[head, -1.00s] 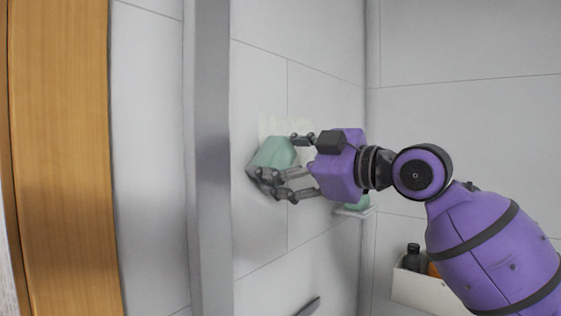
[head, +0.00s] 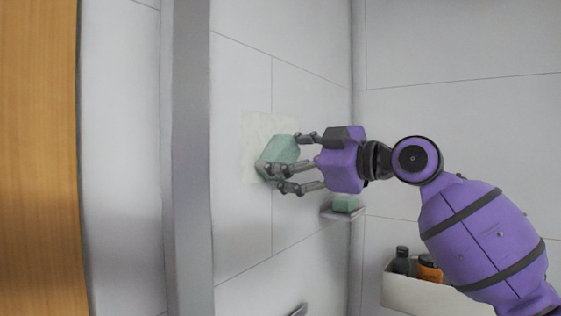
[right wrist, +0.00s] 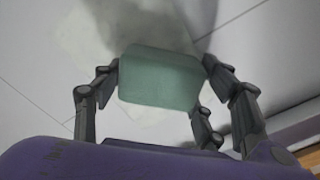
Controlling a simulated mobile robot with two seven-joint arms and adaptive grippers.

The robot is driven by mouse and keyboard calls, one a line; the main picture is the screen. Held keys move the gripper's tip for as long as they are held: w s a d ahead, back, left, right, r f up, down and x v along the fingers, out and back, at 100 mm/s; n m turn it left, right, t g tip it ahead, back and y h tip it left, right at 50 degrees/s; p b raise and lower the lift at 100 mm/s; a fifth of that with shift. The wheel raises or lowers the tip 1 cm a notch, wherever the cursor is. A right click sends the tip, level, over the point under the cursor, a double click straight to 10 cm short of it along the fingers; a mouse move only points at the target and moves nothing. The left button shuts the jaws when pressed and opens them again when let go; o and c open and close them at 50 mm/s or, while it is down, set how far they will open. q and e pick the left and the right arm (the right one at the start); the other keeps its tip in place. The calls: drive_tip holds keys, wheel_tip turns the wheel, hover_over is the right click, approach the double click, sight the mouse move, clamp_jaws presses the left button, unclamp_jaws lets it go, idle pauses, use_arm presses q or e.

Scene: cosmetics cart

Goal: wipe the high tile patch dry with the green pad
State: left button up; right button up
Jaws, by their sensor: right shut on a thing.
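The green pad (head: 282,153) is held in my right gripper (head: 284,162), whose fingers are shut around its sides. In the right wrist view, the pad (right wrist: 160,78) sits between the fingers, its broad face toward the camera. The high tile patch (head: 254,130) is a pale cream area on the white tiled wall. The pad is in front of the patch's right part and hides some of it. A shadow falls beside the pad in the wrist view; I cannot tell whether it touches the wall. My left gripper is not in view.
A white bin (head: 408,291) holds a dark bottle (head: 402,262) and an orange one (head: 428,268). A grey post (head: 190,180) stands left of the patch.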

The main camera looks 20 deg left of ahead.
sight(300, 156)
drive_tip(key=shift+w+d, duration=0.1)
drive_tip(key=shift+w, duration=0.2)
drive_tip(key=shift+w+d+b, duration=0.2)
drive_tip(key=shift+w+b, duration=0.1)
drive_tip(key=shift+w, duration=0.4)
drive_tip(key=shift+w+d, duration=0.2)
drive_tip(key=shift+w, duration=0.3)
drive_tip(key=shift+w+d, duration=0.15)
drive_tip(key=shift+w, duration=0.3)
drive_tip(key=shift+w+d+b, duration=0.25)
drive_tip(key=shift+w+b, duration=0.2)
drive_tip(key=shift+w, duration=0.3)
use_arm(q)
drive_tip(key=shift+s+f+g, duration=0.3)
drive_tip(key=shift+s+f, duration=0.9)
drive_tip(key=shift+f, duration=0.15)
use_arm(e)
drive_tip(key=shift+w+d, duration=0.3)
drive_tip(key=shift+w, duration=0.4)
